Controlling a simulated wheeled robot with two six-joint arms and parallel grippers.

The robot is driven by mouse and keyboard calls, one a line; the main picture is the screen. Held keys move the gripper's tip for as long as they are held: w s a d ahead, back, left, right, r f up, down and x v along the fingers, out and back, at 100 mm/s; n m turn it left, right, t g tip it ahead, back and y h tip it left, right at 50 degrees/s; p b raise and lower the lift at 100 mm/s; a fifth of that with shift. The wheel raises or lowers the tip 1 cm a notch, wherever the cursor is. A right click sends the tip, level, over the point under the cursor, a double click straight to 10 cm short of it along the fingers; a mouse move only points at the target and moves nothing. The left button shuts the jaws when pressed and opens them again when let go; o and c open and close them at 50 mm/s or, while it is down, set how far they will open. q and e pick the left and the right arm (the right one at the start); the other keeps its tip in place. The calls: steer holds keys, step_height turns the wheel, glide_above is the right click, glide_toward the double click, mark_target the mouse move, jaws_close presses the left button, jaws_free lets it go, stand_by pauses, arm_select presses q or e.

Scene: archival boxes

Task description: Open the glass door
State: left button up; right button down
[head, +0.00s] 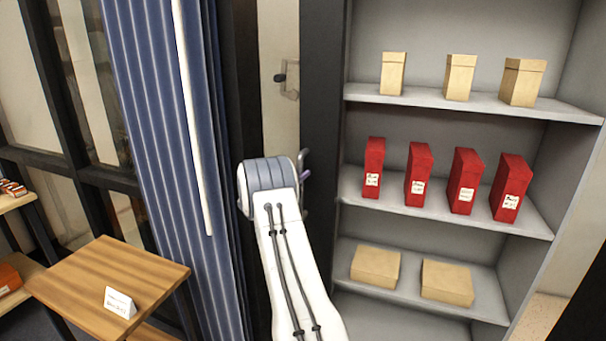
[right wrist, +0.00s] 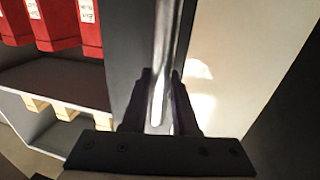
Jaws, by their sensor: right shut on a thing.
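The glass door (head: 272,125) shows as a narrow pale pane between dark uprights, left of the shelf unit. Its pane also shows pale on the right of the right wrist view (right wrist: 235,70). In that view a vertical metal bar handle (right wrist: 164,40) runs down between the two dark fingers of my right gripper (right wrist: 160,98), which is shut on it. In the head view my right arm reaches up from the bottom; its wrist hides most of the right gripper (head: 304,176) and the handle. My left gripper is not in view.
A grey shelf unit (head: 447,218) with red boxes (head: 464,180) and tan boxes (head: 460,76) stands right of the door. A blue curtain (head: 150,120) hangs to the left. A small wooden table (head: 85,275) with a white card (head: 119,302) stands at lower left.

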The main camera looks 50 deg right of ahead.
steer(key=shift+w+r, duration=0.15)
steer(key=shift+w, duration=0.05)
steer(key=c, duration=0.7)
jaws_free()
steer(key=shift+w+a, duration=0.1)
steer(key=shift+w, duration=0.05)
arm_select(q)
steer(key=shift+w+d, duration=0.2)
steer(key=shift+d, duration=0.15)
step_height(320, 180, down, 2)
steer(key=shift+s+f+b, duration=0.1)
steer(key=shift+b, duration=1)
arm_select(e)
steer(key=a, duration=0.3)
steer(key=s+a, duration=0.1)
steer(key=a, duration=0.6)
steer(key=shift+s+a, duration=0.2)
steer(key=shift+s, duration=0.1)
